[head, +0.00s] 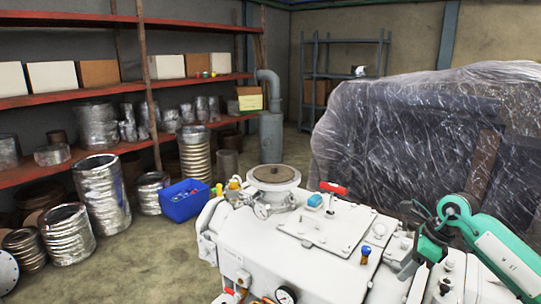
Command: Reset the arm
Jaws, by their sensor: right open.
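My right arm comes in from the right edge, green and white. Its dark right gripper (414,226) is open over the right end of the white vacuum pump (325,265), and I see nothing held between its fingers. Whether the fingers touch the pump is hard to tell. The pump has a round flanged port (273,174) on top, a red-handled part (333,187) and a pressure gauge (285,295) at the front. My left gripper is not in view.
A plastic-wrapped machine (400,130) stands close behind my right arm. A blue bin (187,201) sits left of the pump, near silvery ribbed hoses (103,195) on the floor. Red shelves (70,98) with boxes line the left wall. Some floor behind the pump is clear.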

